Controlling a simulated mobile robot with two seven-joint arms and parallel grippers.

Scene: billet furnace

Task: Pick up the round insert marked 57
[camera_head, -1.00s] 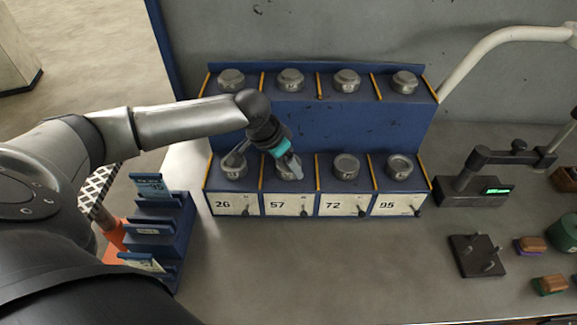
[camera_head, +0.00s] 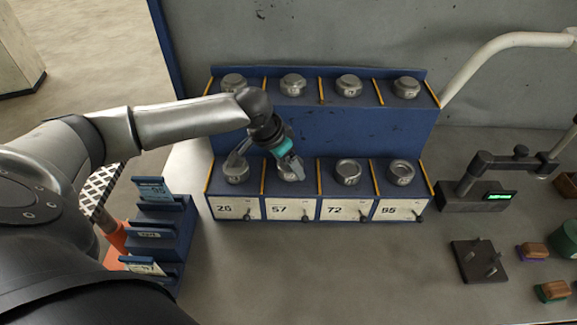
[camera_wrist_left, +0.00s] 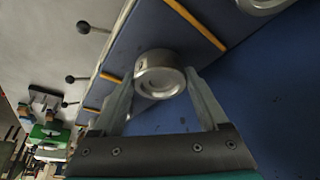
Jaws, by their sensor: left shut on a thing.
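The round insert marked 57 (camera_head: 287,174) is a grey metal cylinder in the front row of the blue rack, above the label 57. It is partly hidden by my left gripper (camera_head: 290,168). In the left wrist view the insert (camera_wrist_left: 159,75) sits between the two fingers of my left gripper (camera_wrist_left: 161,80), which is shut on it. I cannot tell any gap between the insert and the rack. My right gripper is not in view.
More inserts stand in the back row. A blue card holder (camera_head: 160,222) is at left; a gauge with a green display (camera_head: 499,196) is at right.

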